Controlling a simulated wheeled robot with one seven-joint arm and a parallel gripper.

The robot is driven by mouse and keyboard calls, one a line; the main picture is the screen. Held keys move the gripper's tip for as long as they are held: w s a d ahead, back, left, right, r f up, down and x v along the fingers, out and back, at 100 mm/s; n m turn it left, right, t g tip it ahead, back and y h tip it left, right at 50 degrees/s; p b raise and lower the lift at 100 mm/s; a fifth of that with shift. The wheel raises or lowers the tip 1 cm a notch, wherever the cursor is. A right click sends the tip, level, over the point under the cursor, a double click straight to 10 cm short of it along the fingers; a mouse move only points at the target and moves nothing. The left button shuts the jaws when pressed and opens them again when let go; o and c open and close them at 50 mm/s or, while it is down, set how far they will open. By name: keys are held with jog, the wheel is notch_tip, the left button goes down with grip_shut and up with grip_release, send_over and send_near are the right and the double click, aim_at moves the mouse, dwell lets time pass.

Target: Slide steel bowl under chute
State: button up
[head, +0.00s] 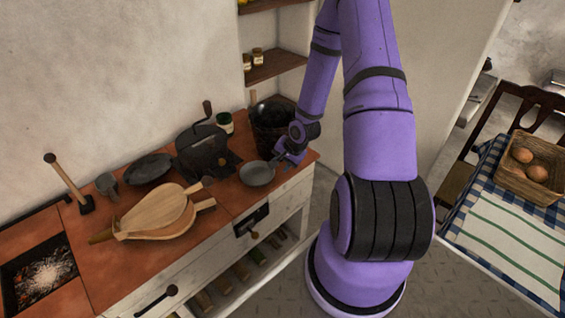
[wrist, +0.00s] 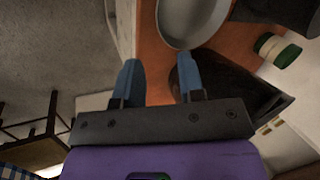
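The steel bowl (head: 257,174) is a shallow grey bowl near the front right of the red-brown counter. A dark mill with a crank handle (head: 203,148) stands behind it and to its left; I cannot make out its chute clearly. My gripper (head: 281,157) is low over the counter, just right of the bowl. In the wrist view the bowl (wrist: 190,18) is partly cut off at the top. My gripper (wrist: 159,60) is open there, its blue fingers apart and empty. The right fingertip is at the bowl's near rim; I cannot tell whether they touch.
A dark basket (head: 268,126) stands behind my gripper. A jar with a green lid (head: 225,122) is behind the mill. Wooden bellows (head: 158,213), a dark pan (head: 148,168) and a glowing hearth (head: 42,272) lie left. The counter's front edge is close to the bowl.

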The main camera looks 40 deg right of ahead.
aim_at(257, 175)
jog(key=x, duration=1)
jog(key=shift+w+a+f, duration=0.1)
jog(key=shift+w+f, duration=0.1)
jog(key=shift+f, duration=0.1)
jog(key=shift+c, duration=0.5)
grip_shut()
